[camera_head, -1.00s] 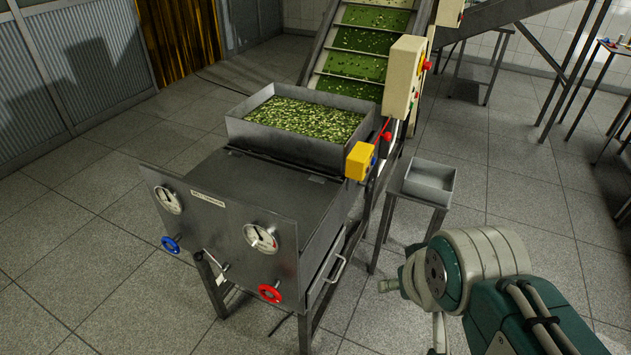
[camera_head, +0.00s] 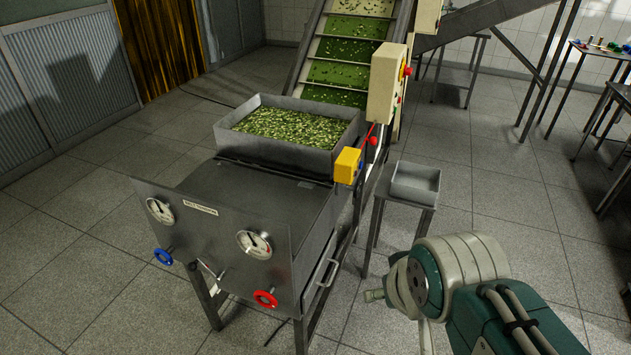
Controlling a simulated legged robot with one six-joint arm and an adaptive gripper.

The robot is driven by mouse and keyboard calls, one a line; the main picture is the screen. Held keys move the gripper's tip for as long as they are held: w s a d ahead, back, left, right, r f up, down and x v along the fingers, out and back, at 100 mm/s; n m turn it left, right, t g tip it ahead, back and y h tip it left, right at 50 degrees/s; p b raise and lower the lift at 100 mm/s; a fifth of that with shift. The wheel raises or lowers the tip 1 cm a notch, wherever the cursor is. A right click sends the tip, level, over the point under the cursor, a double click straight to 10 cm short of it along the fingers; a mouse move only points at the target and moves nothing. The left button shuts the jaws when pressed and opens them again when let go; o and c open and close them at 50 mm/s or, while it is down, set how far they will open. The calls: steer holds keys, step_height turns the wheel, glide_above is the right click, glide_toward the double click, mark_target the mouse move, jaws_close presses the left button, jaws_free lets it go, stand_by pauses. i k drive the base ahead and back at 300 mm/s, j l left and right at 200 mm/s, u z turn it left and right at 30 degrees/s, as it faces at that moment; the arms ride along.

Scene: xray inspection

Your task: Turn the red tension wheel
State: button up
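The red tension wheel (camera_head: 265,299) is on the lower right of the machine's front panel (camera_head: 212,240), below the right dial gauge (camera_head: 254,244). A blue wheel (camera_head: 163,257) is on the lower left of the same panel, below the left gauge (camera_head: 159,210). My gripper (camera_head: 398,308) is at the lower right, to the right of the red wheel and apart from it. It is mostly hidden behind my wrist, so I cannot tell whether its fingers are open or shut.
A tray of green pieces (camera_head: 287,153) sits on the machine, with a conveyor (camera_head: 344,50) behind it. A yellow box (camera_head: 347,165) and a control box (camera_head: 385,83) stand to its right. A small stand with a grey bin (camera_head: 415,183) is near my arm.

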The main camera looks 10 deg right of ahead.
mark_target(266, 298)
steer(key=i+j, duration=0.1)
steer(key=j, duration=0.25)
steer(key=j+u, duration=0.1)
steer(key=j, duration=0.3)
steer(key=i+j+u, duration=0.1)
steer(key=j, duration=0.25)
steer(key=i+j, duration=0.15)
steer(key=j, duration=0.2)
steer(key=i+j+u, duration=0.1)
steer(key=j, duration=0.3)
steer(key=i+l+u, duration=0.2)
steer(key=i, duration=0.45)
steer(key=k+z, duration=0.2)
steer(key=z, duration=0.15)
steer(key=k+l+z, duration=0.15)
steer(key=z, duration=0.15)
steer(key=k+l+z, duration=0.15)
steer(key=k+z, duration=0.2)
steer(key=i, duration=0.05)
